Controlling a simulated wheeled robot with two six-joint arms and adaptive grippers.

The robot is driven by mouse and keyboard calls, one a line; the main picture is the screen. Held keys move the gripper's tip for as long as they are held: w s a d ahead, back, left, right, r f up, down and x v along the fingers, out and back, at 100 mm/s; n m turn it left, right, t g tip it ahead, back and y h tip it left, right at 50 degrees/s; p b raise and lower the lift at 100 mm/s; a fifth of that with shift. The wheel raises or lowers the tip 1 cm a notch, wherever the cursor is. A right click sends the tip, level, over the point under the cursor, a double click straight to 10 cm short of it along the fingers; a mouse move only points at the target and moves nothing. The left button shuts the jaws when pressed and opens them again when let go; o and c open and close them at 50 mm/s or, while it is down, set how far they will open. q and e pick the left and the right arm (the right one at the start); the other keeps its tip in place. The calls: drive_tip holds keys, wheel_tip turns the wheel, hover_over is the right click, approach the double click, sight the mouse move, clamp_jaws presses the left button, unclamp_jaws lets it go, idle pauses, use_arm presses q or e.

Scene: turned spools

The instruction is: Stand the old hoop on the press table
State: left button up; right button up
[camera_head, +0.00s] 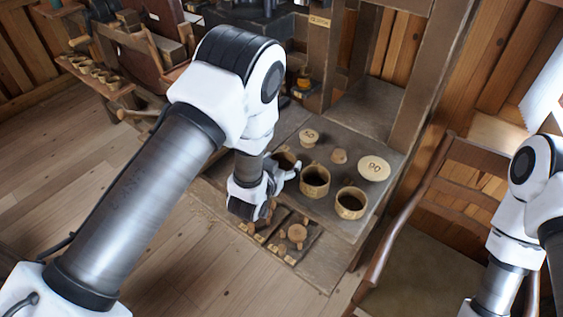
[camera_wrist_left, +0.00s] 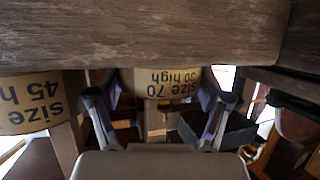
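Three round wooden hoop- or cup-like pieces stand on the grey table (camera_head: 352,118): one (camera_head: 287,160) partly hidden by my left gripper, a middle one (camera_head: 315,181) and a right one (camera_head: 351,203). I cannot tell which is the old hoop. My left gripper (camera_head: 283,178) is low at the leftmost piece. In the left wrist view its fingers (camera_wrist_left: 160,100) are apart, on either side of a wooden piece marked "size 70, 30 high" (camera_wrist_left: 166,82), upside down. Contact is not clear. Another marked "size 45" (camera_wrist_left: 32,103) is at left. My right gripper is out of frame.
A small piece (camera_head: 308,137), a knob (camera_head: 339,156) and a "90" disc (camera_head: 374,168) are on the table. A post rises behind; a chair (camera_head: 430,205) stands at right.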

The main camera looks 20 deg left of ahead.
use_arm(q)
drive_tip(key=shift+r, duration=0.1)
drive_tip(key=shift+s+r, duration=0.1)
drive_tip(key=d+b+v, duration=0.1)
drive_tip(key=b+v, duration=0.1)
drive_tip(key=v, duration=0.9)
drive_tip(key=s+a+f+g, duration=0.3)
drive_tip(key=s+f+g, duration=0.3)
drive_tip(key=s+f, duration=0.5)
drive_tip(key=s+a+f+n+g+y, duration=0.1)
drive_tip(key=s+a+f+g, duration=0.3)
drive_tip(key=s+f+g, duration=0.3)
drive_tip(key=s+f, duration=0.4)
drive_tip(key=s, duration=0.3)
drive_tip(key=shift+a+g, duration=0.3)
drive_tip(key=shift+f, duration=0.15)
